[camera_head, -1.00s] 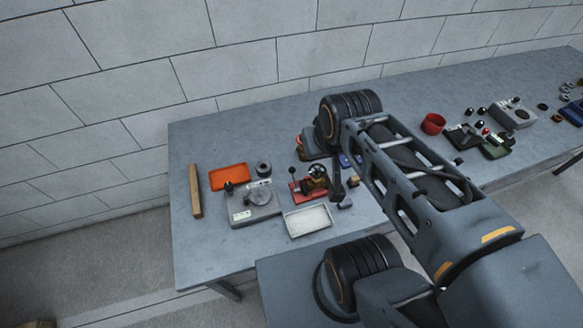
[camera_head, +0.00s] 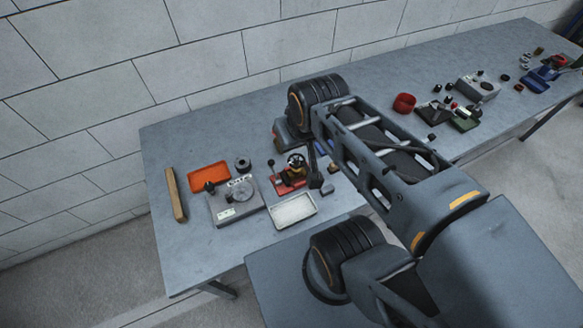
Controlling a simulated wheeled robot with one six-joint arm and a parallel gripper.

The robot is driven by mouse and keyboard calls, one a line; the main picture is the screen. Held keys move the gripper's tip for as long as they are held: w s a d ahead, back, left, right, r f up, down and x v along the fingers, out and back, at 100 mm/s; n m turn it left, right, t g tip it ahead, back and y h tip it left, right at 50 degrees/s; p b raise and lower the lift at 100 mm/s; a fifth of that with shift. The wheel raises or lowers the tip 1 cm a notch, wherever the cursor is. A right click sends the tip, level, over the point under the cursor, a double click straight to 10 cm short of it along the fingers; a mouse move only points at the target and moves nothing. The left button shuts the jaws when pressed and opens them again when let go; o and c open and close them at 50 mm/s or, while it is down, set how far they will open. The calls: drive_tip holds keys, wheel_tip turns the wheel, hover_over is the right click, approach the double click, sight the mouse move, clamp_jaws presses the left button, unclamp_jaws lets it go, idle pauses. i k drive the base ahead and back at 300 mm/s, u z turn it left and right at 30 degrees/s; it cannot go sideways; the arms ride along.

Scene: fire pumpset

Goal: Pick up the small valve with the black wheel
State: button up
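A small brass-coloured valve with a black wheel (camera_head: 296,162) sits on or at a red stand (camera_head: 289,181) on the grey table, left of my arm. My arm reaches over the table from the right. Its end part (camera_head: 315,172) hangs down just right of the valve, small and dark. I cannot make out its fingertips, or whether they touch anything.
A white tray (camera_head: 293,211) lies in front of the red stand. A grey device with a round dial (camera_head: 235,199), an orange tray (camera_head: 209,178), a black round part (camera_head: 243,164) and a wooden bar (camera_head: 175,194) lie to the left. A red cup (camera_head: 404,103) stands right of my arm.

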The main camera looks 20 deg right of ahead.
sight(295, 173)
drive_tip(key=k, duration=0.5)
drive_tip(key=u, duration=2.15)
drive_tip(key=k, duration=0.65)
drive_tip(key=z, duration=0.75)
drive_tip(key=i, duration=0.5)
